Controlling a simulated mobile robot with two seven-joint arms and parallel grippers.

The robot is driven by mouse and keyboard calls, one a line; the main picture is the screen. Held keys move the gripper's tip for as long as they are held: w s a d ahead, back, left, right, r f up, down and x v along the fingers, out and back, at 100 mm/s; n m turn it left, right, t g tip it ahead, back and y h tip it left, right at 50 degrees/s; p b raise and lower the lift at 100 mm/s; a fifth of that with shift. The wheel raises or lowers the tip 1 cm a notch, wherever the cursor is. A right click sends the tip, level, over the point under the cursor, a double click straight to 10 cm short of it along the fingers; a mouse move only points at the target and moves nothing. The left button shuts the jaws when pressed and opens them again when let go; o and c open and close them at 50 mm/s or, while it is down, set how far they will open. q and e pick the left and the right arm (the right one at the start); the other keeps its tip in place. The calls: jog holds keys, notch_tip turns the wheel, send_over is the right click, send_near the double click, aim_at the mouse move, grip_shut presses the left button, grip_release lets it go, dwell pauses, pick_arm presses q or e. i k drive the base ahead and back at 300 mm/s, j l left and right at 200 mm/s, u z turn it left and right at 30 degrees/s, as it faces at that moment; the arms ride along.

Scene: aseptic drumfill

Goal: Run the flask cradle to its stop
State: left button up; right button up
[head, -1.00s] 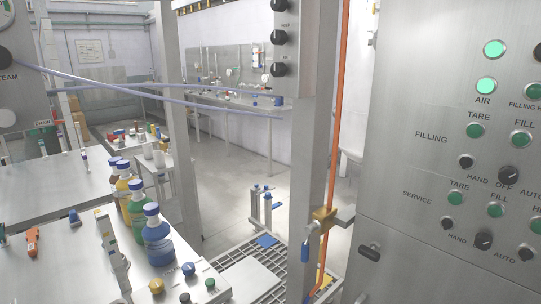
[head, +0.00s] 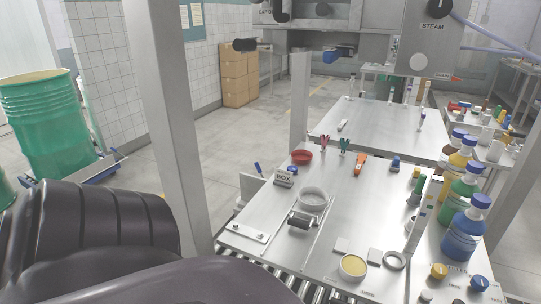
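On the metal bench (head: 270,225) a dark cylindrical handle (head: 300,219) sits at the near end of a narrow plate or track. A round, pale dish-like holder (head: 313,197) stands just behind it. This looks like the flask cradle, but I cannot tell for sure, and I see no clear stop. Dark links of my own arm fill the lower left of the head view. Neither of my grippers shows.

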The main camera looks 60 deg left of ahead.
aim_at(312, 204)
jog(key=u, duration=1.7)
jog(key=i+j, duration=0.1)
jog(key=j, duration=0.7)
jog(key=i+j, duration=0.15)
jog(key=j, duration=0.2)
